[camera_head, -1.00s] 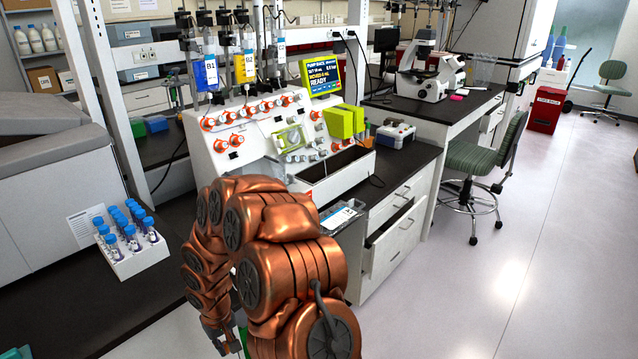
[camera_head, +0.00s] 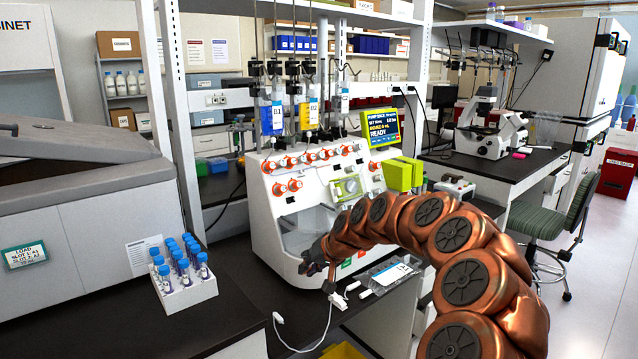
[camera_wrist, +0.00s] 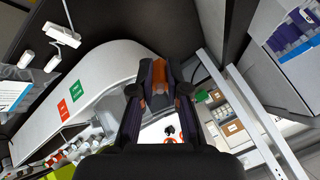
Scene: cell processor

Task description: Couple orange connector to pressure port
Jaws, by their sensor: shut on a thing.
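My gripper (camera_head: 314,262) is low in front of the cell processor (camera_head: 277,228), close to its lower front. In the wrist view my gripper (camera_wrist: 160,92) is shut on a small orange piece, the orange connector (camera_wrist: 160,76), between dark fingertips. In the head view the connector is too small to make out. The processor carries rows of orange-ringed fittings (camera_head: 290,186) on its sloped white face. I cannot tell which one is the pressure port. An orange-red ring (camera_wrist: 171,140) shows beyond the fingers in the wrist view, partly hidden by my gripper.
White cable ends (camera_head: 337,301) hang at the bench edge, beside a clear bag (camera_head: 385,275). A rack of blue-capped tubes (camera_head: 190,292) stands at left on the dark bench. Hanging syringes (camera_head: 307,115) and a display (camera_head: 383,128) rise above the processor. Yellow-green blocks (camera_head: 404,172) sit at its right.

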